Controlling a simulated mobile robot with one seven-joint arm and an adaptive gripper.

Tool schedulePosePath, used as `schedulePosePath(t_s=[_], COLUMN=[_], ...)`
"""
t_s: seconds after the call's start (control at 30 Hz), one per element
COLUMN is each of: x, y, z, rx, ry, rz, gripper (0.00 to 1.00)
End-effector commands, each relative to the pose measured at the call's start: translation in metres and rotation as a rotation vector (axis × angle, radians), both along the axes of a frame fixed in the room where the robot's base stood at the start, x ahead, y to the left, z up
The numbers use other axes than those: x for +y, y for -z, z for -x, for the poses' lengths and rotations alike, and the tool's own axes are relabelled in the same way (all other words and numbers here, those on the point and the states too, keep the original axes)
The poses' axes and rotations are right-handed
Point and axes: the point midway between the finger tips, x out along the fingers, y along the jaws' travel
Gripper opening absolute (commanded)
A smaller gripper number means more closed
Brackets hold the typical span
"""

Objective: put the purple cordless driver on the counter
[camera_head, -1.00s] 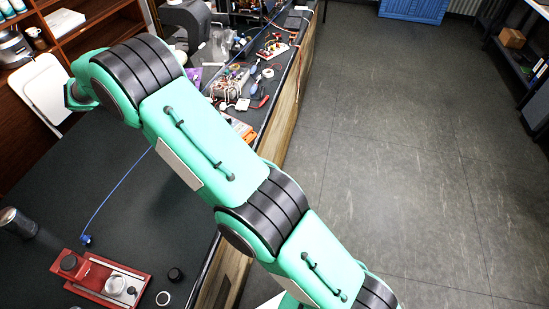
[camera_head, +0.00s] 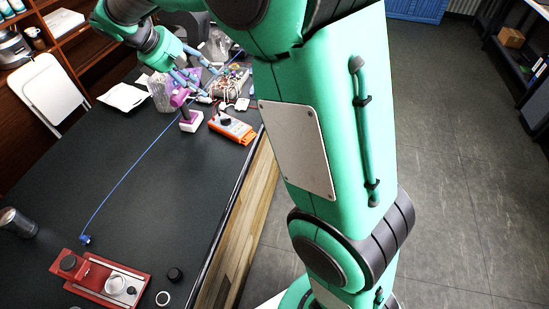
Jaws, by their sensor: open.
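The purple cordless driver (camera_head: 190,120) stands upright on its pale base on the dark counter (camera_head: 110,170), near the counter's right edge. Its purple head shows just below my gripper. My gripper (camera_head: 206,84) is open, with its fingers beside and slightly beyond the driver's upper part. I see no grip on the driver; whether a finger touches it is too small to tell.
An orange device (camera_head: 232,128) lies right of the driver at the counter edge. Electronics and tools clutter the counter behind. A red machine part (camera_head: 95,278), a dark cylinder (camera_head: 17,222) and a blue cable (camera_head: 125,178) are nearer.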

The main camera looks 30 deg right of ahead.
Motion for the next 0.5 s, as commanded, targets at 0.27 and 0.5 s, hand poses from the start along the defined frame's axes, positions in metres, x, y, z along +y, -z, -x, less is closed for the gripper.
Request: schedulePosePath(t_s=[0.27,0.5], x=[-0.021,-0.032], y=[-0.029,-0.044], z=[0.068,0.126], rx=[-0.101,-0.186], ry=[0.122,0.229], rz=[-0.135,-0.250], gripper=[0.55,0.55])
